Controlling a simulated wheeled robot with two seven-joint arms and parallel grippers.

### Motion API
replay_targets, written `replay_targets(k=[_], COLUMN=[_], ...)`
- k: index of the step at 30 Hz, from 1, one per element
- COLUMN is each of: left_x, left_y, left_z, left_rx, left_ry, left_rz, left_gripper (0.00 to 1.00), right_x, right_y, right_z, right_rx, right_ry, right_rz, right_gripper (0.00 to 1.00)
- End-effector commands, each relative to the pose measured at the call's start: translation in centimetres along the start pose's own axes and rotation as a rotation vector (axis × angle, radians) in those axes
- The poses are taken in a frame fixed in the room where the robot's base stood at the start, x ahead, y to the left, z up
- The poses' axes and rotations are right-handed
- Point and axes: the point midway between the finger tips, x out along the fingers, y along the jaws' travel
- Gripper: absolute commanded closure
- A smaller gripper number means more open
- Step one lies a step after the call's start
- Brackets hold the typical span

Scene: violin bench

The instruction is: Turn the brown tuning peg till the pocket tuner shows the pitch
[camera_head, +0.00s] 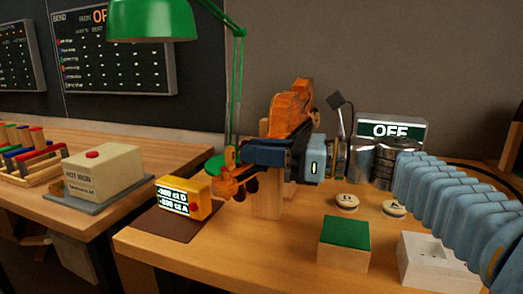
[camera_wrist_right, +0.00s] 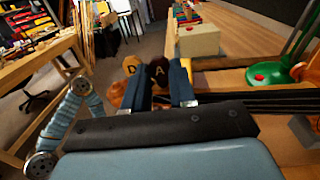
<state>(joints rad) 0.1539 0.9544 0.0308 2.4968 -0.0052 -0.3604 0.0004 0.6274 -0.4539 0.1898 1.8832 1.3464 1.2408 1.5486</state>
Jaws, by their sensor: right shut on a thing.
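The pocket tuner (camera_head: 184,197) is a yellow box on a dark mat at the left of the bench. Its screen shows a D line and an A line with minus cent values, too small to read surely. My right gripper (camera_head: 242,180) is beside the tuner, shut on a peg. In the right wrist view, the dark brown A peg (camera_wrist_right: 157,72) sits between its fingers (camera_wrist_right: 159,88). The lighter D peg (camera_wrist_right: 129,63) is just left of it. An orange-brown carved wooden piece (camera_head: 291,108) stands behind my gripper. My left gripper is not in view.
A green lamp (camera_head: 152,20) arches above. Two round discs (camera_head: 346,202) marked D and A, a green-topped block (camera_head: 344,240) and a white block (camera_head: 430,262) lie right. An OFF sign (camera_head: 391,130) stands behind. A red-button box (camera_head: 103,172) is on the left table.

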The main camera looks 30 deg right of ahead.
Motion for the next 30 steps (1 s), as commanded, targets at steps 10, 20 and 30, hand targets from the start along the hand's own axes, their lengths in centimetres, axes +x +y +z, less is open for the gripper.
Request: replay_targets(k=[10, 20, 30], left_x=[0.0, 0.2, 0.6], left_y=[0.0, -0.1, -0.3], left_z=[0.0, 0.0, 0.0], left_rx=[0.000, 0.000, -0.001], left_ry=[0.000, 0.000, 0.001], left_rz=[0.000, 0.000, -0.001], left_gripper=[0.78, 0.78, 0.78], right_x=[0.0, -2.0, -10.1], right_y=[0.0, -0.1, -0.1], right_z=[0.0, 0.0, 0.0], right_rx=[0.000, -0.002, -0.001], right_ry=[0.000, -0.002, -0.002], right_rz=[0.001, 0.000, -0.001], right_gripper=[0.49, 0.49, 0.49])
